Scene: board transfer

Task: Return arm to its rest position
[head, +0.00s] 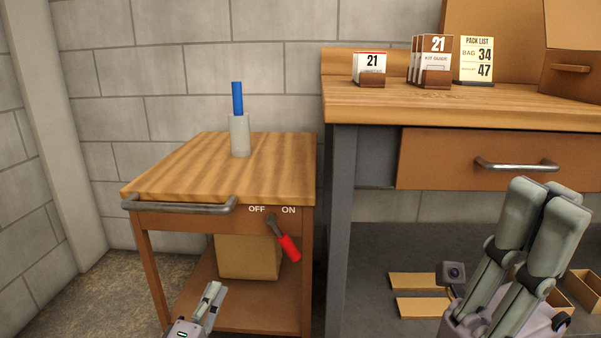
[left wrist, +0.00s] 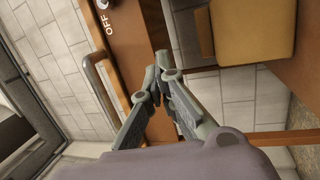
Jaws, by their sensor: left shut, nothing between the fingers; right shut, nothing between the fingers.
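My left gripper (head: 212,298) is low at the bottom of the head view, in front of the small wooden cart (head: 190,178). It is shut and empty; its fingers meet in the left wrist view (left wrist: 157,72). A switch with a red handle (head: 289,247) is on the cart's front, its lever tilted toward the lower right, below the ON label. My left gripper is below and left of it, apart from it. My right gripper (head: 552,195) is raised at the lower right, shut and empty, in front of the workbench (head: 460,116).
A blue marker-like stick (head: 237,98) stands in a grey holder (head: 240,137) on the cart. A cardboard box (head: 247,258) sits on its lower shelf. The cart has a metal handle (head: 180,207). The bench has a drawer (head: 440,160), cards (head: 437,60) and an open box (head: 572,75).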

